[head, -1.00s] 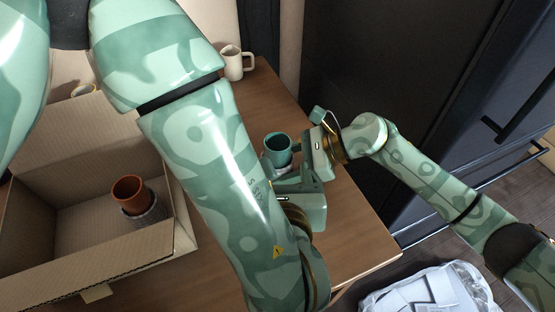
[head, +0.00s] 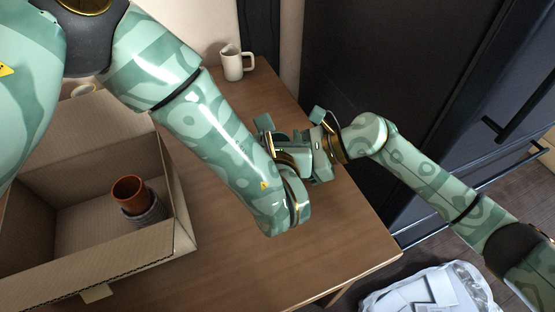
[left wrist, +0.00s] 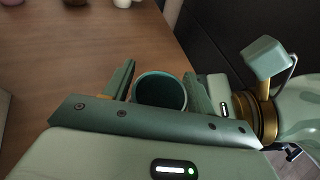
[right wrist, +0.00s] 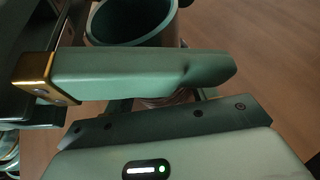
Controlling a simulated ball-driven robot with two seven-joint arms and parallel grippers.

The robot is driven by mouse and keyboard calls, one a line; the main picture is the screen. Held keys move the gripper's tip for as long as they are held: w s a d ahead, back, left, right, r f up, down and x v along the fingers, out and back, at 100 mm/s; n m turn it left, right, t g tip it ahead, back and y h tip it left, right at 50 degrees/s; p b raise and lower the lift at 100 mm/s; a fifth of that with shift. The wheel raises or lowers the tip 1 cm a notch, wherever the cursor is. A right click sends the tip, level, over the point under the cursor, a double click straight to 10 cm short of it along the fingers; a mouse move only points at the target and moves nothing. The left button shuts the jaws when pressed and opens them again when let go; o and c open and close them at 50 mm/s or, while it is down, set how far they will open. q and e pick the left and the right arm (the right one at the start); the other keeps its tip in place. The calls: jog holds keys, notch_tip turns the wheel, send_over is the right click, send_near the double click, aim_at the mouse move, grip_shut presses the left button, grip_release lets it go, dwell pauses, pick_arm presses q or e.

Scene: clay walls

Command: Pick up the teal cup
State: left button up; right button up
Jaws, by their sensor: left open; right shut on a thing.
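The teal cup (left wrist: 160,90) stands between the open fingers of my left gripper (left wrist: 160,72) in the left wrist view, its round mouth facing up. My right gripper (head: 318,140) reaches in from the right, close against my left one. In the right wrist view the cup's rim and wall (right wrist: 130,25) show behind a finger of my right gripper (right wrist: 150,85), which is shut on the cup. A brownish patch shows under that finger; I cannot tell what it is.
An open cardboard box (head: 90,265) stands at the left with an orange-brown cup (head: 130,192) in it. A cream mug (head: 235,65) stands at the table's back. The wooden table (head: 225,240) is clear in front. A dark cabinet (head: 400,60) is at the right.

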pick_arm(q)
jog(key=shift+c, duration=0.4)
jog(key=c, duration=1.1)
jog(key=shift+r, duration=0.1)
jog(key=shift+o, duration=0.3)
notch_tip(320, 180, up, 10)
pick_arm(e)
jog(key=o, duration=0.9)
jog(key=shift+c, duration=0.2)
